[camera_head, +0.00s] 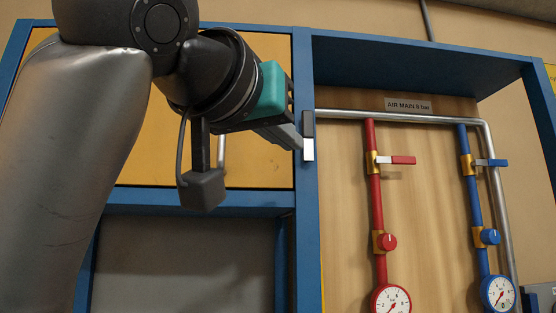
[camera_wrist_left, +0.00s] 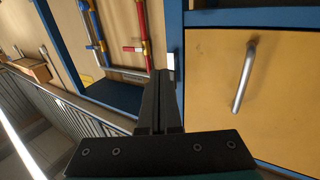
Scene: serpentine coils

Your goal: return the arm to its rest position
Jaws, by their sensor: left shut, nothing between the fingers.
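My left arm comes in from the left in the head view. Its gripper (camera_head: 289,136) is in front of the blue upright between the yellow cabinet door and the pipe panel. The fingers are together and hold nothing. In the left wrist view the shut gripper (camera_wrist_left: 160,74) points toward a blue frame post, with a small white and grey piece (camera_wrist_left: 171,62) just beyond its tips. I cannot tell whether the tips touch that piece. My right gripper is in neither view.
A yellow door (camera_wrist_left: 275,95) with a metal bar handle (camera_wrist_left: 244,78) is beside the gripper. Red pipe (camera_head: 375,215) and blue pipe (camera_head: 475,203) with valves, knobs and gauges stand in the blue-framed panel (camera_head: 435,58) at right. A railing (camera_wrist_left: 70,112) shows in the wrist view.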

